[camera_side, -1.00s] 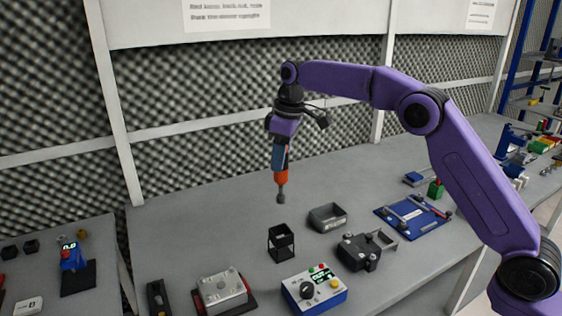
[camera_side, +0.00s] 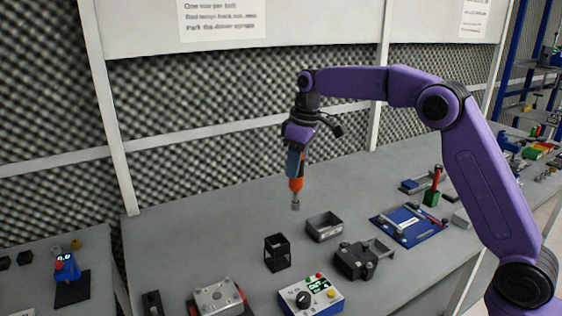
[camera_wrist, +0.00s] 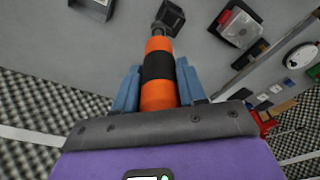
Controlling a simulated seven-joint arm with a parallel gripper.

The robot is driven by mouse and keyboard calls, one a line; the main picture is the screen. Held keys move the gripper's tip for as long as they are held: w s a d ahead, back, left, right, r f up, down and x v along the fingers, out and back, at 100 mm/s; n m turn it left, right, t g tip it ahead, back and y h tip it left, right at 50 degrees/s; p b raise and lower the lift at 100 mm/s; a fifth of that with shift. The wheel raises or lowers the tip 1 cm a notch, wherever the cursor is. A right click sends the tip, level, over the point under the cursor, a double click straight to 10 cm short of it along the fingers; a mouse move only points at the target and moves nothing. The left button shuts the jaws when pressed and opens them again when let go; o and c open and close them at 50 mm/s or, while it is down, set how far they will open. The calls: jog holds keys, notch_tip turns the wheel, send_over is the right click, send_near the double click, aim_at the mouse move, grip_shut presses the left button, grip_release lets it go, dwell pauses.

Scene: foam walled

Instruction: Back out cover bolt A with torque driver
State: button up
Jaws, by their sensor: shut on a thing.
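My gripper (camera_side: 296,165) is shut on the torque driver (camera_side: 296,185), which hangs upright with its grey tip down, well above the table. In the wrist view the orange-and-black driver (camera_wrist: 158,75) sits between the blue fingers. A grey metal block with bolt heads on its top, the likely cover (camera_side: 215,297), sits in a red and black fixture at the front left; it also shows in the wrist view (camera_wrist: 240,22). The driver is apart from it, up and to the right. I cannot tell which bolt is A.
An open black frame stand (camera_side: 277,255) is below the driver. A grey tray (camera_side: 324,229) stands behind it. A control box (camera_side: 311,296) with knob and display is in front. A black clamp-like block (camera_side: 357,260) and a blue mat (camera_side: 408,224) lie to the right.

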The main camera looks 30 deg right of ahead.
jog(key=s+d+f+m, duration=0.2)
jog(key=s+d+f, duration=0.1)
jog(key=s+d, duration=0.4)
jog(key=s+d+f+m, duration=0.2)
jog(key=s+d+f, duration=0.2)
jog(key=s+d, duration=0.3)
jog(key=shift+s+m+h, duration=0.4)
jog(key=shift+s, duration=0.45)
jog(key=shift+f, duration=3.45)
jog(key=shift+r, duration=0.5)
dwell(0.5)
jog(key=shift+r, duration=2.4)
